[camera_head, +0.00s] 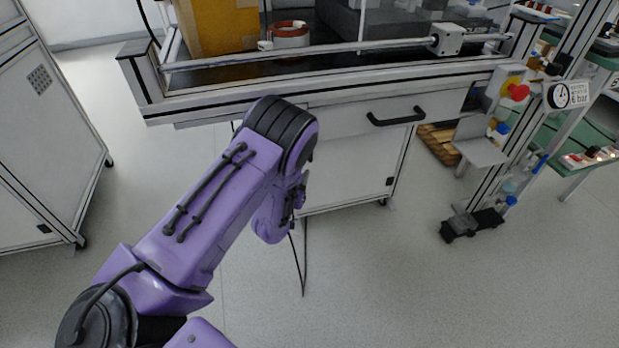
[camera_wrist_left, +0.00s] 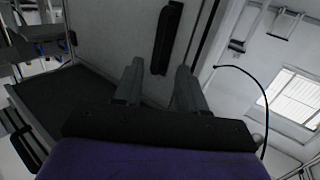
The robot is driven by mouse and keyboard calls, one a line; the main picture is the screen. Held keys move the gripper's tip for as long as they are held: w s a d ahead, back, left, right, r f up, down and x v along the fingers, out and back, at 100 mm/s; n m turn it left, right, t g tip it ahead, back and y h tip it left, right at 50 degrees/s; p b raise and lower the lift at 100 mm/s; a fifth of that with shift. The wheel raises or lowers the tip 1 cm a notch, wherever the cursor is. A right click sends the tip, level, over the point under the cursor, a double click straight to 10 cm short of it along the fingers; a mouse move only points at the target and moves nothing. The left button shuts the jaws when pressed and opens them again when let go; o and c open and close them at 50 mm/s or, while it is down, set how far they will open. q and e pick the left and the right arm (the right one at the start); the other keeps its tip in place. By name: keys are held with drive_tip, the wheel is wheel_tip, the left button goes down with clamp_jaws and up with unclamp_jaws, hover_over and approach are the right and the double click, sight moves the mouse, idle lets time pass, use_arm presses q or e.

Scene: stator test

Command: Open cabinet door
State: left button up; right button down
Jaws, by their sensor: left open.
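The cabinet door (camera_head: 350,155) is a light grey panel under the bench in the head view, and it looks shut. Its black bar handle (camera_head: 396,117) lies near the upper right of the panel. In the head view my left arm reaches up from the lower left, and its wrist hides the gripper fingers. In the left wrist view my left gripper (camera_wrist_left: 158,78) is open and empty. A black handle (camera_wrist_left: 167,38) on a grey panel shows just beyond the fingertips, its near end lined up with the gap. I cannot tell the distance. My right gripper is not in view.
The bench top (camera_head: 330,72) above the door carries a cardboard box (camera_head: 220,25) and a copper-coloured ring part (camera_head: 290,38). A red knob (camera_head: 519,92) and a gauge (camera_head: 559,95) are at the right. A grey cabinet (camera_head: 45,130) stands left. The floor in front is clear.

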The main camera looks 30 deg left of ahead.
use_arm(q)
drive_tip(key=w+a+t+b, duration=0.1)
drive_tip(key=w+a+b, duration=0.1)
drive_tip(key=w, duration=0.9)
drive_tip(key=shift+w+a+r+b, duration=0.15)
drive_tip(key=shift+a+r+b, duration=0.2)
drive_tip(key=shift+a, duration=0.3)
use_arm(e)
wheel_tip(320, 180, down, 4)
use_arm(q)
clamp_jaws()
